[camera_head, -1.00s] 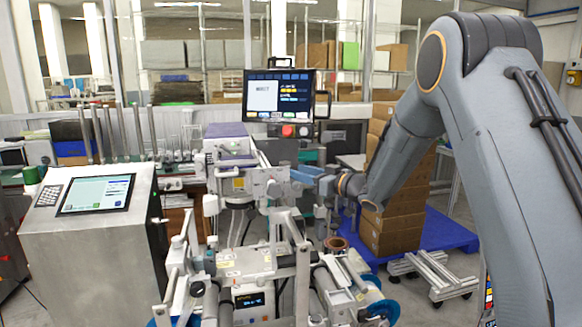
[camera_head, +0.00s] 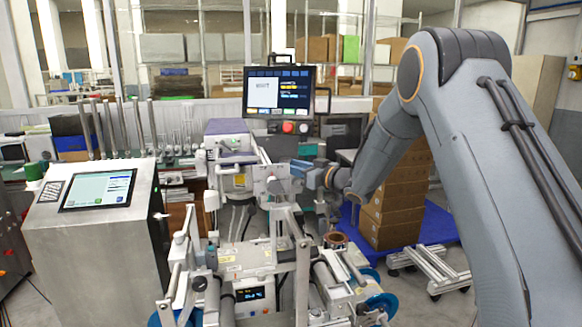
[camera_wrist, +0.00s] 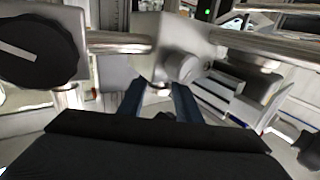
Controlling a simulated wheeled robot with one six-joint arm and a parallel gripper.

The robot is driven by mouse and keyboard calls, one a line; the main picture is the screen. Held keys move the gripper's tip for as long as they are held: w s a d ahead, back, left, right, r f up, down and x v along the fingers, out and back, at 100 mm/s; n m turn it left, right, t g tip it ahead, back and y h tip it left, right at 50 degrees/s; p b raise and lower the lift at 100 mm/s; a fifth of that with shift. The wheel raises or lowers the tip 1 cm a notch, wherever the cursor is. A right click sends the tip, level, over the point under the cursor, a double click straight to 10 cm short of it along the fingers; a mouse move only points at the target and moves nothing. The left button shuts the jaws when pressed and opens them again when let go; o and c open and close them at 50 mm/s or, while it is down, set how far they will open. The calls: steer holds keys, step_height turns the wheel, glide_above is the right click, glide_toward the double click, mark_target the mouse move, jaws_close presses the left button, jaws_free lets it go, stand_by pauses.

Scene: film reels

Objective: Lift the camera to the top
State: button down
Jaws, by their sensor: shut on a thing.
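My gripper (camera_head: 296,172) has blue fingers and reaches in from the right at the machine's middle. In the wrist view the two blue fingers (camera_wrist: 160,100) are shut on a pale grey clamp block (camera_wrist: 165,42) with a round knob (camera_wrist: 183,66). The block sits on a horizontal metal rod (camera_wrist: 118,42). In the head view a white and grey unit (camera_head: 234,183) hangs on the rod to the left of my gripper, under a purple-topped box. It looks like the camera mount; I cannot make out a lens. My dark gripper body hides the lower wrist view.
A monitor (camera_head: 279,92) with a red button stands behind the gripper. Metal rollers and blue reels (camera_head: 381,305) lie below. A steel console (camera_head: 95,240) stands at left, and cardboard boxes (camera_head: 393,215) on a blue pallet at right. A black round knob (camera_wrist: 38,45) is at the wrist view's left.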

step_height(320, 180, up, 8)
steer(key=p, duration=0.2)
steer(key=shift+r, duration=0.2)
steer(key=shift+w, duration=0.1)
steer(key=c, duration=1.5)
jaws_free()
steer(key=shift+c, duration=0.2)
steer(key=shift+f, duration=0.1)
steer(key=shift+f, duration=0.2)
steer(key=b+v, duration=0.3)
steer(key=v, duration=0.5)
